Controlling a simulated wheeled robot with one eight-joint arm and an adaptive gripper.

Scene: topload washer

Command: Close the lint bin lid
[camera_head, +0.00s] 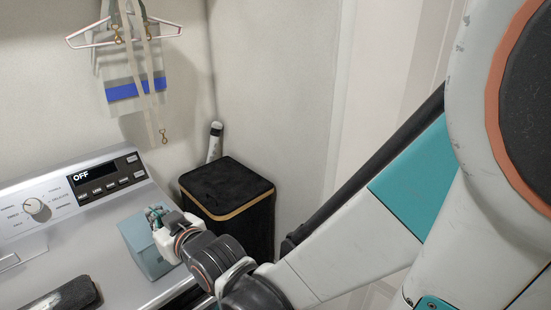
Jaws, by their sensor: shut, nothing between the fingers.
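A small light-blue box (146,250), which looks like the lint bin, stands on the right side of the washer top (95,262). My gripper (155,214) is shut and empty at the box's upper right edge. It covers part of the box top, so I cannot tell whether it touches the lid or how far the lid is closed.
A black hamper (228,186) with a wood-coloured rim stands right of the washer, close behind my wrist. A white bottle-like item (215,142) is behind it. The control panel (85,190) reads OFF. A dark object (62,297) lies at front left. A hanger (124,33) hangs above.

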